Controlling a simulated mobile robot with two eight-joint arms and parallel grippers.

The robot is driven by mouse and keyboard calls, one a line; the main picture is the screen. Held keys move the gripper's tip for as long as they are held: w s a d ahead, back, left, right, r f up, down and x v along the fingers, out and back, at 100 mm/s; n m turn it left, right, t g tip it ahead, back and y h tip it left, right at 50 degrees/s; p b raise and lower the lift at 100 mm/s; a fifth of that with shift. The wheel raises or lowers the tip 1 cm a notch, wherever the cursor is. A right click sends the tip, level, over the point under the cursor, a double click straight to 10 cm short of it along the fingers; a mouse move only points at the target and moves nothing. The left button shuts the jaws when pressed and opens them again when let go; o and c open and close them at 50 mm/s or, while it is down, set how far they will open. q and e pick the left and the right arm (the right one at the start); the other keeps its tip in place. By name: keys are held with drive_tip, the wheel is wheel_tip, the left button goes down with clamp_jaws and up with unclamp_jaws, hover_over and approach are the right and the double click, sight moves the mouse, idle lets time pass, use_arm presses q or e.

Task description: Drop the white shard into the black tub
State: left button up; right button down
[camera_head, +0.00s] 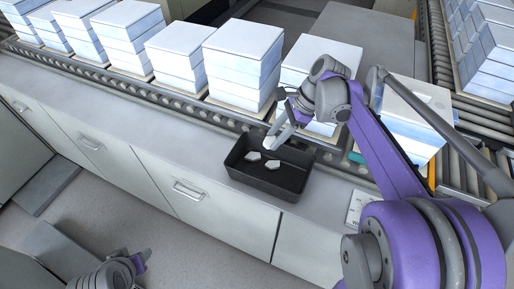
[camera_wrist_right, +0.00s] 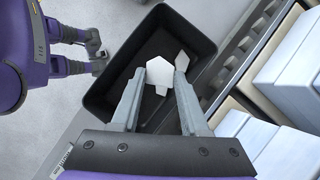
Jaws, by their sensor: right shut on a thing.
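The black tub (camera_head: 238,176) sits on the grey ledge in front of the conveyor. It fills the middle of the right wrist view (camera_wrist_right: 97,98). Two white shards (camera_head: 287,165) (camera_head: 253,156) lie on its floor. My right gripper (camera_head: 271,141) is over the tub's back edge, pointing down, shut on a white shard (camera_head: 268,143). In the right wrist view a pale, angular shard (camera_wrist_right: 155,70) shows between the fingertips, and another (camera_wrist_right: 182,61) shows near the right fingertip. My left gripper (camera_head: 139,262) is low at the left, away from the tub; its jaws are too small to read.
Stacks of white-blue blocks (camera_head: 243,55) stand along the roller conveyor (camera_head: 190,92) behind the tub. More stacks (camera_head: 488,50) stand at the right. Grey cabinets (camera_head: 185,185) with handles are below the ledge. The ledge left of the tub is clear.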

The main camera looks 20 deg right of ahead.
drive_tip(key=shift+w, duration=0.3)
drive_tip(key=shift+s+f+b, duration=0.25)
drive_tip(key=shift+f+b, duration=0.05)
drive_tip(key=shift+f, duration=0.2)
drive_tip(key=shift+f+b, duration=1.25)
drive_tip(key=shift+f, duration=1.2)
use_arm(q)
drive_tip(key=f, duration=0.1)
drive_tip(key=s+f, duration=0.1)
drive_tip(key=f, duration=0.2)
drive_tip(key=shift+s+f, duration=0.15)
drive_tip(key=shift+s, duration=0.1)
use_arm(e)
drive_tip(key=shift+c, duration=1.7)
unclamp_jaws()
drive_tip(key=shift+r, duration=0.1)
use_arm(q)
drive_tip(key=shift+w+r, duration=0.1)
drive_tip(key=shift+r, duration=0.15)
use_arm(e)
drive_tip(key=v, duration=1)
drive_tip(key=shift+d+r, duration=0.2)
drive_tip(key=shift+r, duration=0.1)
